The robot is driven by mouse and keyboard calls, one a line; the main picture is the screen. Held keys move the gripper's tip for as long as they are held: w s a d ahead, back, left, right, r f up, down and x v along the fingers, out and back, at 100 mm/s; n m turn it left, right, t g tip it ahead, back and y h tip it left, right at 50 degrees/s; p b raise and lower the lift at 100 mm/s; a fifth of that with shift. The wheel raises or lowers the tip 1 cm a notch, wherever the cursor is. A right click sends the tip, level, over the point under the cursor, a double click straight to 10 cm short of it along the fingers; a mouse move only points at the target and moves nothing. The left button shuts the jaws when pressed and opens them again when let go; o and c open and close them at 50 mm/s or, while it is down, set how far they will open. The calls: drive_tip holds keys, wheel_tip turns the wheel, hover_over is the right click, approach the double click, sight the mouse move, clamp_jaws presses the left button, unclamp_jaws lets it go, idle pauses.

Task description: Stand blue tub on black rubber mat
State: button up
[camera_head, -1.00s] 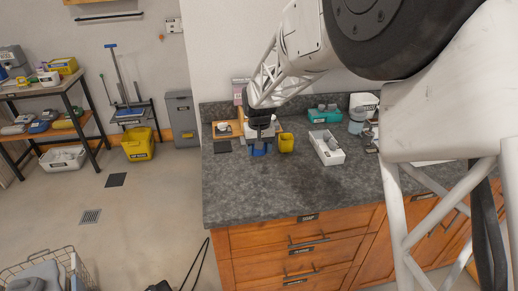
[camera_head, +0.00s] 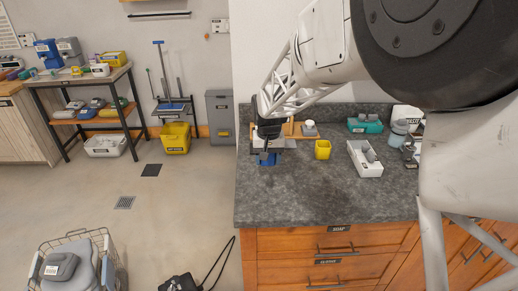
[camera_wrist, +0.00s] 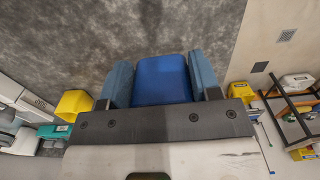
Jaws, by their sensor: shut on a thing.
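The blue tub (camera_head: 267,159) is in my gripper (camera_head: 268,154), low over the left part of the grey counter. In the wrist view the blue tub (camera_wrist: 161,80) fills the space between the two blue-grey fingers, and my gripper (camera_wrist: 161,78) is shut on it. I cannot tell whether the tub's base touches the counter. The black rubber mat cannot be made out now; my gripper covers the area of the counter where a small dark square showed earlier.
A yellow cup (camera_head: 322,150) stands right of my gripper on the counter. Farther right are a white bin (camera_head: 365,158) with grey items and a teal box (camera_head: 364,125). A wooden board (camera_head: 300,134) lies behind. The counter's front is clear.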

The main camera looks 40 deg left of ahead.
drive_tip(key=shift+s+a, duration=0.1)
idle(0.3)
drive_tip(key=shift+w+a+f, duration=0.25)
drive_tip(key=shift+w+a, duration=1.35)
drive_tip(key=shift+a, duration=0.55)
drive_tip(key=shift+w+a+f, duration=0.25)
drive_tip(key=shift+w+a, duration=1.3)
drive_tip(key=shift+a, duration=0.55)
drive_tip(key=shift+w+a+f, duration=0.25)
drive_tip(key=shift+w+a, duration=1.35)
drive_tip(key=shift+a, duration=0.55)
drive_tip(key=shift+f, duration=1.75)
drive_tip(key=shift+f, duration=0.1)
drive_tip(key=o, duration=1)
wheel_tip(320, 180, up, 12)
drive_tip(key=shift+r, duration=0.1)
